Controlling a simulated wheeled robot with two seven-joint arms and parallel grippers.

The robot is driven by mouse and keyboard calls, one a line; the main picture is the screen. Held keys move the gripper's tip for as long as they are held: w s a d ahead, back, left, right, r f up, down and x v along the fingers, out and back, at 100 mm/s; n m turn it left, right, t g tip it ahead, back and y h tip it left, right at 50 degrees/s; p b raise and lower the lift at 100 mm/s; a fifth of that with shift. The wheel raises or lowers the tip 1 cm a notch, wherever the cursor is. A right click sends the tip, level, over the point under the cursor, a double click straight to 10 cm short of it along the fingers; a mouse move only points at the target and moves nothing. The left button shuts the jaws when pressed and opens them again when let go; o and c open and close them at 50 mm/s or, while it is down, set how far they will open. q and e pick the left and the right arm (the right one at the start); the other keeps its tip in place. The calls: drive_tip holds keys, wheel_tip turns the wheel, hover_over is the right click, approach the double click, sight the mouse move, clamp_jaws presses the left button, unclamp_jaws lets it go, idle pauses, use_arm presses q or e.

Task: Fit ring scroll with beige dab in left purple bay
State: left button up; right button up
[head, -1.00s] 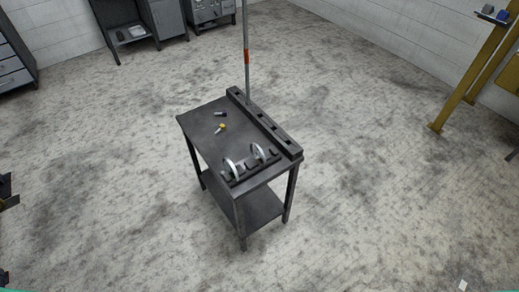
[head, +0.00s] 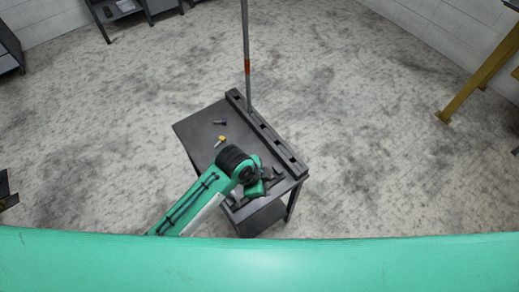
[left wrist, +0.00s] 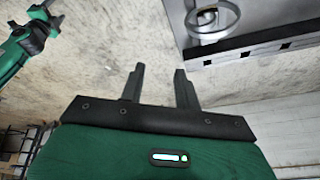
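In the head view my left arm reaches over the front of the dark table (head: 190,128), its gripper (head: 262,184) at the front right, fingers unclear. In the left wrist view that gripper (left wrist: 158,70) shows two spread fingers with nothing between them. A pale ring (left wrist: 212,22) is beyond and right of the fingertips, apart from them, beside a dark notched bar (left wrist: 262,51). In the head view the arm covers the area where the rings stand. I cannot make out a beige dab or purple bay. A green arm (left wrist: 22,45) at the wrist view's upper left appears to be my right one; its fingers are unclear.
A dark slotted rail (head: 268,132) runs along the table's right side, with a tall pole (head: 247,65) behind it. A yellow-ended piece (head: 221,139) and a dark bluish piece (head: 220,122) lie on the tabletop. Its left part is otherwise clear.

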use_arm(q)
drive_tip(key=w+r+m+g+y, duration=0.1)
drive_tip(key=w+m+y, duration=0.3)
drive_tip(key=w+m, duration=0.7)
drive_tip(key=shift+m, duration=0.5)
drive_tip(key=f+b, duration=0.4)
drive_tip(key=f, duration=0.1)
drive_tip(key=s+a+f+b, duration=0.1)
drive_tip(key=f+b, duration=0.1)
drive_tip(key=b, duration=0.1)
drive_tip(key=shift+f, duration=0.5)
drive_tip(key=shift+f+b, duration=0.75)
drive_tip(key=shift+f, duration=0.95)
use_arm(e)
wheel_tip(320, 180, down, 8)
drive_tip(key=w, duration=0.1)
drive_tip(key=shift+w+f, duration=0.15)
drive_tip(key=shift+w, duration=0.1)
use_arm(q)
clamp_jaws()
drive_tip(key=shift+r+p, duration=0.3)
use_arm(e)
drive_tip(key=shift+r, duration=0.25)
